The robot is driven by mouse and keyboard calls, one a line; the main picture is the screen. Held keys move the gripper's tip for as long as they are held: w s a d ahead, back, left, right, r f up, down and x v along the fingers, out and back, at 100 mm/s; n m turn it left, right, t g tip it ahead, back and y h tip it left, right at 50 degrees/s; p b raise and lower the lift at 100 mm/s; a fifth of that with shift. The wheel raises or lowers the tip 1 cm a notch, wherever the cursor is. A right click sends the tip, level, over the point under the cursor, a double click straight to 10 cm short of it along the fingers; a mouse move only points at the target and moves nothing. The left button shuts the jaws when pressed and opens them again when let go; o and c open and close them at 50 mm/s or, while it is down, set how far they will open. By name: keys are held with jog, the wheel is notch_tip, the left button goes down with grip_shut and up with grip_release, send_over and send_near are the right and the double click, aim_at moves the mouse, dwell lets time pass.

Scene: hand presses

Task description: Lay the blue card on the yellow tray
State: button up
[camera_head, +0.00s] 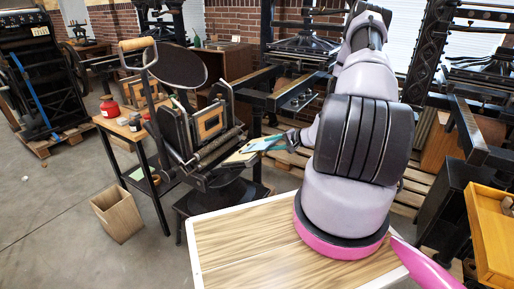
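The blue card (263,143) shows as a thin blue-green sheet at the front of the hand press in the middle of the head view. It overlaps a pale cream board (240,158) of the press; whether it touches the board is unclear. My gripper (290,139) is at the card's right edge, partly hidden by my arm. Its fingers are too small to tell whether they are closed on the card.
The press (205,125) has a tall handle and a round dark disc. A small table (125,125) with a red container (110,106) stands left of it, a wooden bin (117,212) on the floor. A wood-grain top (230,245) lies in front. More presses stand behind my arm.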

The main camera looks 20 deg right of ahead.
grip_shut()
jog(key=s+d+r, duration=0.3)
jog(key=s+r, duration=0.1)
jog(key=r, duration=0.2)
dwell(0.9)
jog(key=shift+s+d, duration=0.1)
